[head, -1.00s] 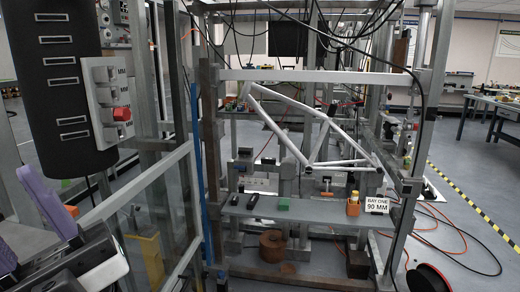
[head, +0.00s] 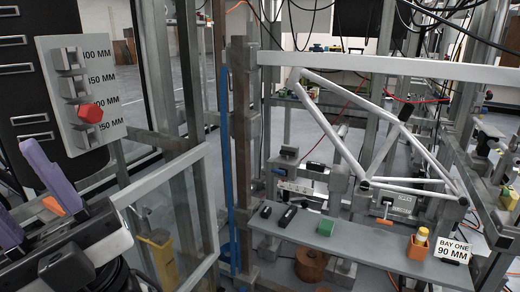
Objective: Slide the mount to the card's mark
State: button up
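The white card (head: 452,251) reads "BAY ONE 90 MM" and stands at the right end of the grey shelf (head: 370,252). A pale panel (head: 90,95) at upper left carries a column of grey blocks beside millimetre labels, one reading 150 MM. A red hexagonal knob (head: 90,112) sits third from the top, by a label ending in 00 MM. I cannot tell which part is the mount. My gripper (head: 25,188), with purple fingers, is at the left edge below the panel. The fingers stand apart with nothing visibly held. An orange bit (head: 54,205) shows beside one finger.
A silver bike frame (head: 365,160) is in the rig behind the shelf. A glazed metal frame (head: 165,205) and blue upright lie between gripper and shelf.

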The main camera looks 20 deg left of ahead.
aim_at(288, 161)
jog(key=i+l+u, duration=0.55)
jog(key=u, duration=0.3)
jog(key=i+l+u, duration=0.3)
jog(key=l, duration=0.3)
jog(key=l+u, duration=0.3)
jog(key=l, duration=0.35)
jog(key=l+u, duration=0.3)
jog(key=l, duration=0.35)
jog(key=i+l, duration=0.1)
jog(key=i, duration=0.95)
